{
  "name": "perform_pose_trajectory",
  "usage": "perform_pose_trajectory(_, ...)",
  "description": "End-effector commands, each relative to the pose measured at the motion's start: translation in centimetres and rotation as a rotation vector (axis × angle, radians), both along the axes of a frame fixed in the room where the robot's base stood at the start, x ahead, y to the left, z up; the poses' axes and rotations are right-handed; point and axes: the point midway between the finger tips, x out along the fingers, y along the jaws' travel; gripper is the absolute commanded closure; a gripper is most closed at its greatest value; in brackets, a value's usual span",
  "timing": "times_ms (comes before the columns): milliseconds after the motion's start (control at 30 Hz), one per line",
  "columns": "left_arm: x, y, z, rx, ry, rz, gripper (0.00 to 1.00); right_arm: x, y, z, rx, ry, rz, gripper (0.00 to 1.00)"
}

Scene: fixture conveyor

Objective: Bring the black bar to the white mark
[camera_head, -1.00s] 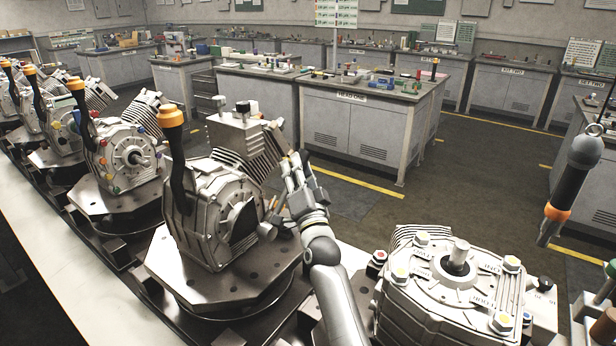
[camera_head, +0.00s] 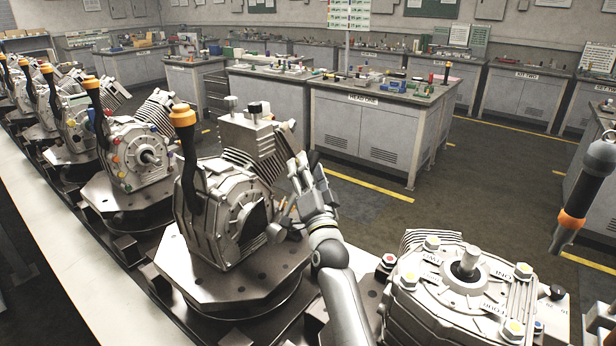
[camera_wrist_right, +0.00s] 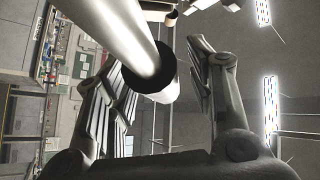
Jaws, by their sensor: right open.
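A black bar (camera_head: 192,170) with an orange cap stands nearly upright at the left side of the nearest grey gear housing (camera_head: 222,225). Similar capped bars stand on the housings farther back. My right gripper (camera_head: 309,180) is open at the right of the nearest housing, apart from its black bar. In the right wrist view its fingers (camera_wrist_right: 160,88) are spread, and a pale metal cylinder (camera_wrist_right: 122,35) with a dark ring shows in front of the camera between them. I cannot make out a white mark for certain. My left gripper is out of view.
A second housing (camera_head: 465,300) with a vertical shaft lies at the lower right. A black tool (camera_head: 585,190) with an orange ring hangs at the right. Benches (camera_head: 380,125) stand behind, with open floor in front. A pale ledge (camera_head: 60,240) runs along the left.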

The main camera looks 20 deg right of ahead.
Motion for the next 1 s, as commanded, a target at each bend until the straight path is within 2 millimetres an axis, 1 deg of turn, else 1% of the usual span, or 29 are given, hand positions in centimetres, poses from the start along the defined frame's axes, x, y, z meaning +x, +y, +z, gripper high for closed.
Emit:
perform_pose_trajectory(167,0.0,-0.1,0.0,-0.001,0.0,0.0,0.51,-1.2,0.2,-0.7,0.0,0.002,0.001,0.51)
perform_pose_trajectory(267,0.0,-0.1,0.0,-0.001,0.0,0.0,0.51,-2.7,0.4,-1.3,0.001,0.002,0.001,0.51)
perform_pose_trajectory(500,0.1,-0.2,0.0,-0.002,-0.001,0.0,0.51,-6.9,1.1,-3.1,0.001,0.003,0.001,0.51)
perform_pose_trajectory(700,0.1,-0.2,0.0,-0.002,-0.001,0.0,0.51,-9.5,1.6,-4.2,0.0,0.002,0.001,0.51)
perform_pose_trajectory(833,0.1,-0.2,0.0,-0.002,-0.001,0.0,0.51,-10.5,1.7,-4.5,0.0,0.0,0.0,0.51)
perform_pose_trajectory(1000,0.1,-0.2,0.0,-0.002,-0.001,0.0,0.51,-10.9,1.8,-4.6,0.0,-0.001,0.0,0.51)
